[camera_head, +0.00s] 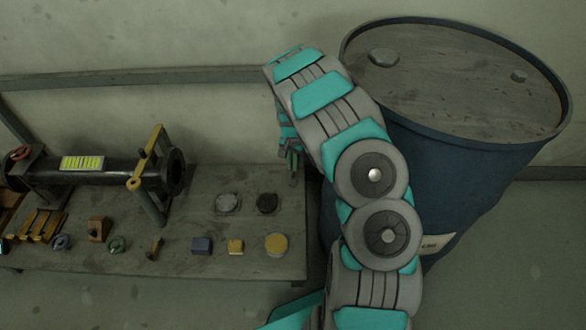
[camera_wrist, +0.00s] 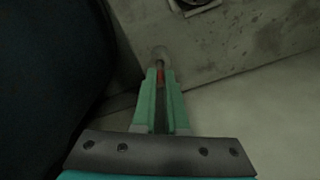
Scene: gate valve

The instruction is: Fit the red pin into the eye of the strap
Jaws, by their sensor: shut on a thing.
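My gripper (camera_head: 293,166) is at the right end of the workbench, partly hidden behind my arm in the head view. In the wrist view the green fingers of my gripper (camera_wrist: 160,84) are closed on the red pin (camera_wrist: 160,76). Only a small red part shows between the tips, with a pale round end just beyond. An ochre strap (camera_head: 147,158) slants across the dark pipe at the left in the head view. A ring-like eye shows at its lower end, well left of my gripper. I cannot make out the strap in the wrist view.
The workbench (camera_head: 190,218) carries a dark pipe (camera_head: 112,172) with a red handwheel (camera_head: 20,153). Several small blocks and round pieces lie along its front, including a blue block (camera_head: 201,245) and a yellow disc (camera_head: 276,244). A large blue drum (camera_head: 465,190) stands close at the right.

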